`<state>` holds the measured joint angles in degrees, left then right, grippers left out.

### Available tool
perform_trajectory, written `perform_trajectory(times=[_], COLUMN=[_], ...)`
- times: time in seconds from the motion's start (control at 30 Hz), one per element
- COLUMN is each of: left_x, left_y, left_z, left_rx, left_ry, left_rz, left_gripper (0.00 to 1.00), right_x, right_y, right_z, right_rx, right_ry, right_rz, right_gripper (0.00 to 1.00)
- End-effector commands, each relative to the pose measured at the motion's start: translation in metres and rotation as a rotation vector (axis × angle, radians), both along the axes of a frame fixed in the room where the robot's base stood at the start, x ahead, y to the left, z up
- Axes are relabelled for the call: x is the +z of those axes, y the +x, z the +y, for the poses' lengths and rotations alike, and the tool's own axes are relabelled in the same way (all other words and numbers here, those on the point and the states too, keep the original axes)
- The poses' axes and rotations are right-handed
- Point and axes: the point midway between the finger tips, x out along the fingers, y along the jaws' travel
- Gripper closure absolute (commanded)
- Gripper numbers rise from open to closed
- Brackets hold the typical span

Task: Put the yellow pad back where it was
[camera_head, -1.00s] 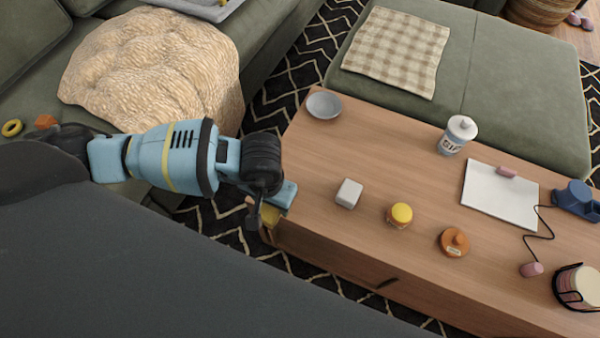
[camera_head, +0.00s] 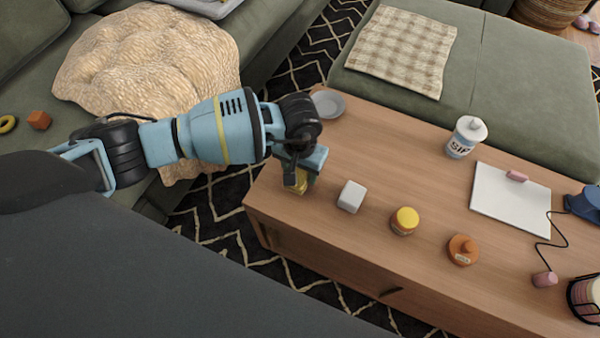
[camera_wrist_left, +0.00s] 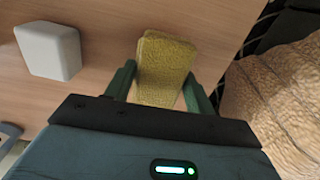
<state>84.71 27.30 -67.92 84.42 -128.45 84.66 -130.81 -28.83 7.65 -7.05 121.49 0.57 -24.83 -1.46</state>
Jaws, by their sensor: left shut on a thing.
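The yellow pad (camera_wrist_left: 164,70) is a soft, rounded block between the two green fingers of my left gripper (camera_wrist_left: 163,92) in the left wrist view. The gripper is shut on it. In the head view my left gripper (camera_head: 298,178) is over the left end of the wooden coffee table (camera_head: 345,135), and only a little of the yellow pad (camera_head: 296,181) shows below it. I cannot tell whether the pad touches the tabletop. My right gripper is not in view.
A white block (camera_head: 351,196) stands just right of the gripper. A grey bowl (camera_head: 328,104) sits behind the gripper.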

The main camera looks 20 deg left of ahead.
Motion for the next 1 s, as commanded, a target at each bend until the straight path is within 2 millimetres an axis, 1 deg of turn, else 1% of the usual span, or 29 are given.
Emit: perform_trajectory(times=[0.03, 0.13, 0.37, 0.53, 0.57, 0.7, 1.0], left_x=[-0.011, -0.021, -0.02, -0.024, -0.024, -0.023, -0.022], left_y=[-0.002, -0.001, 0.0, -0.001, -0.001, -0.001, -0.001], left_z=[0.0, 0.0, 0.0, 0.0, 0.0, 0.0, 0.0], left_rx=[0.0, 0.0, -0.001, -0.001, -0.001, -0.001, -0.001], left_ry=[-0.001, 0.0, 0.0, 0.001, 0.001, 0.001, 0.0], left_rz=[0.005, 0.004, 0.0, 0.001, 0.001, 0.001, 0.001], left_gripper=[0.64, 0.64, 0.64, 0.64, 0.43, 0.25, 0.24], right_x=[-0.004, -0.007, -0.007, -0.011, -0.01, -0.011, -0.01], right_y=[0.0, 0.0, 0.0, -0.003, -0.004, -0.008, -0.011], right_z=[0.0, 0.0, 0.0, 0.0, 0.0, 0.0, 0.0], right_rx=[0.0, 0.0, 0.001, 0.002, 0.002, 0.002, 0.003], right_ry=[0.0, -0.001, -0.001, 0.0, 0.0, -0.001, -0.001], right_rz=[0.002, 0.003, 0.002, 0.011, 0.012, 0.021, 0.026], right_gripper=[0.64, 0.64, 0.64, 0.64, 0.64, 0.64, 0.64])
